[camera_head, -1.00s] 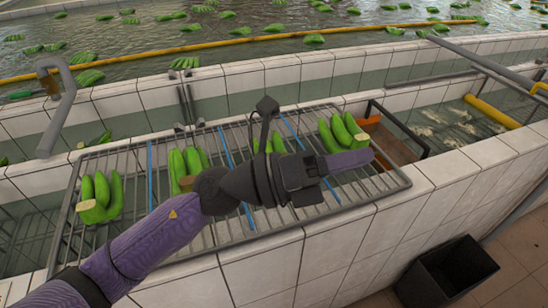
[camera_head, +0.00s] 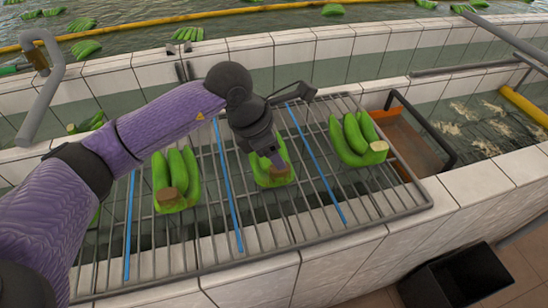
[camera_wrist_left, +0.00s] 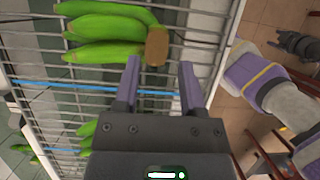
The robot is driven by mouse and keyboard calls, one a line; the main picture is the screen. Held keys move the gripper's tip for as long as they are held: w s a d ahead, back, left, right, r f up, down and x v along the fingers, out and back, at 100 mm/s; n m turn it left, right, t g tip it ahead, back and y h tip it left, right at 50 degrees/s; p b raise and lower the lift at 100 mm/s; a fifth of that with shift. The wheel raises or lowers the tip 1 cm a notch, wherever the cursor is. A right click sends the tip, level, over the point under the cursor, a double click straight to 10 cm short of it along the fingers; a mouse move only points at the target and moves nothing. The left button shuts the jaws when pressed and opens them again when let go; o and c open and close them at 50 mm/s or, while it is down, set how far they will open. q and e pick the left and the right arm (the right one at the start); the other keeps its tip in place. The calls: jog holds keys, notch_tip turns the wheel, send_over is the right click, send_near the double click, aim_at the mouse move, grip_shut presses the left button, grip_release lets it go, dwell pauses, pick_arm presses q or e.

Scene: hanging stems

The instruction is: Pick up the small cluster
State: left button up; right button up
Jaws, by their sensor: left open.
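Banana clusters lie on a wire rack (camera_head: 255,254). The middle cluster (camera_head: 275,182) is partly hidden behind my left gripper (camera_head: 272,157) in the head view. In the left wrist view my left gripper (camera_wrist_left: 160,80) is open, with nothing between its fingers. A cluster (camera_wrist_left: 105,30) lies ahead of the fingertips there, its brown cut crown (camera_wrist_left: 157,46) facing them. Other clusters lie to the left (camera_head: 176,182) and right (camera_head: 355,140) on the rack. I cannot tell by size which one is the small cluster. A dark shape (camera_wrist_left: 298,43) in the left wrist view may be my right gripper, too unclear to read.
Blue strips (camera_head: 228,185) divide the rack. A brown tray (camera_head: 405,140) with a dark handle stands at the rack's right. A tiled wall (camera_head: 110,78) and a curved grey pipe (camera_head: 45,100) lie behind. A black bin (camera_head: 455,278) stands at the lower right.

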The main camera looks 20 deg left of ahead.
aim_at(261, 167)
pick_arm(q)
jog(key=x, duration=0.2)
jog(key=a+x, duration=0.1)
jog(key=x, duration=0.2)
jog(key=shift+s+f, duration=0.2)
jog(key=shift+s, duration=0.05)
jog(key=shift+r, duration=0.1)
grip_shut()
jog(key=shift+w, duration=0.1)
